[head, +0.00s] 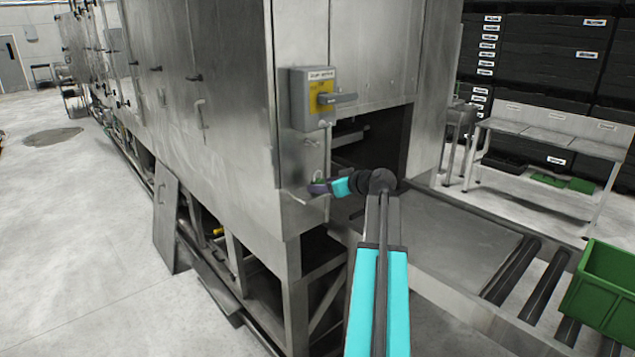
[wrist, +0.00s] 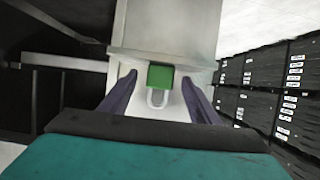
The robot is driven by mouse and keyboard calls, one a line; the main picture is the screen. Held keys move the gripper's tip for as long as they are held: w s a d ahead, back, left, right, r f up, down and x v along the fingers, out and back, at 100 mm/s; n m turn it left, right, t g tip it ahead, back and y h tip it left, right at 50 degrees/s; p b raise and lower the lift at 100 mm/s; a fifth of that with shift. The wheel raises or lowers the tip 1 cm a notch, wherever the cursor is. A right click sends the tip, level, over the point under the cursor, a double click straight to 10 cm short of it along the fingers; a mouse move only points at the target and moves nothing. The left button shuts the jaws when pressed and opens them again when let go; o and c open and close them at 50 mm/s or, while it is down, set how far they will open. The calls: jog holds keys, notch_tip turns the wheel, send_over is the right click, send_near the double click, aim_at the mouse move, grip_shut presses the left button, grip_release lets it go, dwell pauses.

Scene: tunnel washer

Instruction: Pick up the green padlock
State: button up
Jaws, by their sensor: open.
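The green padlock (wrist: 160,76) shows in the wrist view with its green body and a pale shackle (wrist: 157,98) pointing toward me. It lies between the two dark fingers of my gripper (wrist: 158,80), with a visible gap on each side. A grey metal face of the washer is right behind it. In the head view my gripper (head: 318,188) is at the washer's corner, below the grey switch box. The padlock is mostly hidden there by the gripper. The fingers are open and hold nothing.
The switch box (head: 312,98) with its handle is mounted above my gripper. The washer's dark opening (head: 375,150) is to the right, with a roller conveyor (head: 520,275) in front. A green crate (head: 607,290) stands at the right edge. The floor at left is clear.

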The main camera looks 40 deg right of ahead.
jog(key=shift+w+f, duration=0.2)
jog(key=shift+w, duration=0.15)
dwell(0.3)
jog(key=c, duration=1.2)
jog(key=shift+r, duration=0.15)
jog(key=shift+r+b, duration=0.95)
jog(key=shift+r, duration=0.7)
jog(key=s+a+b, duration=0.1)
jog(key=s+a, duration=0.2)
jog(key=a, duration=0.1)
jog(key=s+a+r+b, duration=0.1)
jog(key=s+a, duration=0.2)
jog(key=a, duration=0.1)
jog(key=s+a+b, duration=0.2)
jog(key=s+a, duration=0.2)
jog(key=shift+a+r, duration=0.25)
jog(key=shift+a, duration=0.1)
